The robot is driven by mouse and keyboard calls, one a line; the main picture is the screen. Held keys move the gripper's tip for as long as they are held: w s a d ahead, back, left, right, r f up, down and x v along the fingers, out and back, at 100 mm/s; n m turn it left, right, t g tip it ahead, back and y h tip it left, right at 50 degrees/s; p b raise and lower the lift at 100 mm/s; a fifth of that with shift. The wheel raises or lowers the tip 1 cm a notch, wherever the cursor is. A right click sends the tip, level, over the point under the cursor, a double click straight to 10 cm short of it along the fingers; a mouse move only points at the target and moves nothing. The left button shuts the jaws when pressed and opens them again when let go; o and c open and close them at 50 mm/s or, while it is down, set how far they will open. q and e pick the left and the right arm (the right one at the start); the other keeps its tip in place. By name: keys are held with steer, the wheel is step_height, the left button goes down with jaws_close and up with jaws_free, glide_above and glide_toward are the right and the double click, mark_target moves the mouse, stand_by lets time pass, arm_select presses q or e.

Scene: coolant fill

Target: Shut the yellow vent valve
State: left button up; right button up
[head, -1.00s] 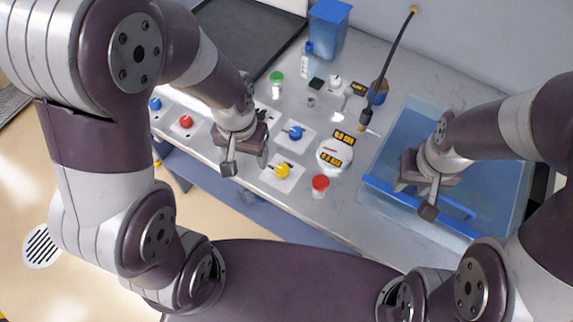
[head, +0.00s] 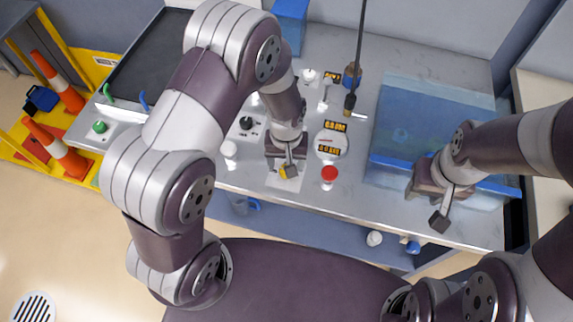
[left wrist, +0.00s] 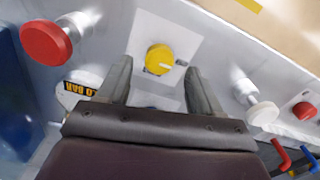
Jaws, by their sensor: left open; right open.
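The yellow vent valve (left wrist: 159,59) is a round knob with a pale pointer line, on a white square plate (left wrist: 183,33) in the left wrist view. In the head view the valve (head: 284,172) is mostly hidden under my left gripper (head: 290,160). In the left wrist view my left gripper (left wrist: 158,80) is open, with its fingers on either side of the near edge of the knob. I cannot tell if they touch it. My right gripper (head: 440,205) is open and empty above the front of the blue clear-walled tank.
A red-capped knob (head: 329,174) and a gauge with orange displays (head: 331,142) stand right of the valve. A white knob (left wrist: 262,112) is on its other side. The blue tank (head: 425,105) fills the bench's right part. Orange cones (head: 58,82) stand far left.

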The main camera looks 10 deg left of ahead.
arm_select(q)
step_height(320, 180, down, 2)
steer(key=shift+a+f, duration=0.1)
steer(key=shift+f, duration=0.65)
steer(key=shift+c, duration=0.9)
steer(key=c, duration=0.9)
